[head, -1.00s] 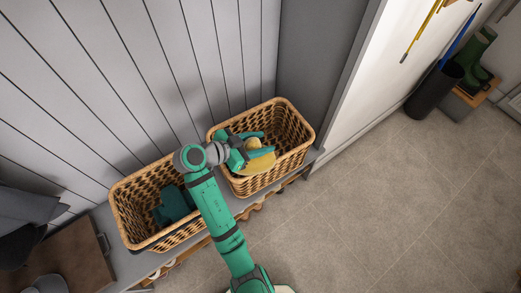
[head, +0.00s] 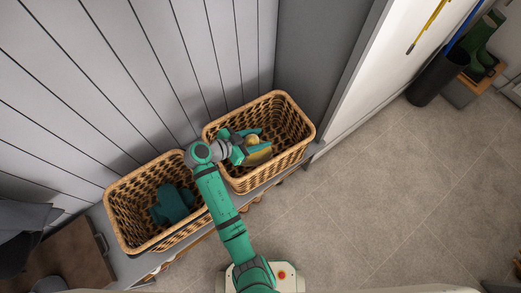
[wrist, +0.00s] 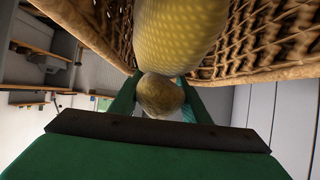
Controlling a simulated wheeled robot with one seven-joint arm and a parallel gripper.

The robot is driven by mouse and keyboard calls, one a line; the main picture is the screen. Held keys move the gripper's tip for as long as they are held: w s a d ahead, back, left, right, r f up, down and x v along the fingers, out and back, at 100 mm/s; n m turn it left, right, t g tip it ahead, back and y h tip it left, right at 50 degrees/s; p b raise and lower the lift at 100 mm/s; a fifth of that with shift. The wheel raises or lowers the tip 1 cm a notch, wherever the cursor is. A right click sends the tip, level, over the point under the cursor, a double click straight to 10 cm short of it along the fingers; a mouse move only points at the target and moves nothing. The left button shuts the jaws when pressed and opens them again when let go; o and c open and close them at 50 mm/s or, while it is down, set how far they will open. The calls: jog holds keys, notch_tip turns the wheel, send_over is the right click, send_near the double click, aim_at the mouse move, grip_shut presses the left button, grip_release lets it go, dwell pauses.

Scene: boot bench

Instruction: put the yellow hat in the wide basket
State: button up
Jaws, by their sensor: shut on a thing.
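The yellow hat (head: 259,156) is inside the right wicker basket (head: 293,101), below the rim level as far as I can tell. My gripper (head: 250,143) reaches into that basket from the left and is shut on the hat. In the wrist view the ribbed yellow hat (wrist: 178,30) fills the top centre, and its round bobble (wrist: 158,95) sits between my fingers (wrist: 160,103). The basket's weave (wrist: 285,35) shows around the hat. I cannot tell whether the hat touches the basket floor.
A left wicker basket (head: 113,205) holds a teal item (head: 172,203). Both baskets stand side by side on a grey bench against a panelled wall. A brown box (head: 70,258) lies at left. Green boots (head: 482,45) and a dark bin (head: 434,84) stand far right. The floor is clear.

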jog(key=w+d+f, duration=0.6)
jog(key=w+f, duration=0.6)
jog(key=f, duration=0.1)
jog(key=shift+w+d, duration=0.15)
jog(key=shift+w, duration=0.1)
jog(key=shift+f, duration=0.2)
jog(key=o, duration=1.4)
jog(key=shift+c, duration=0.2)
jog(key=v, duration=0.7)
jog(key=shift+a+r, duration=0.2)
jog(key=shift+a, duration=0.05)
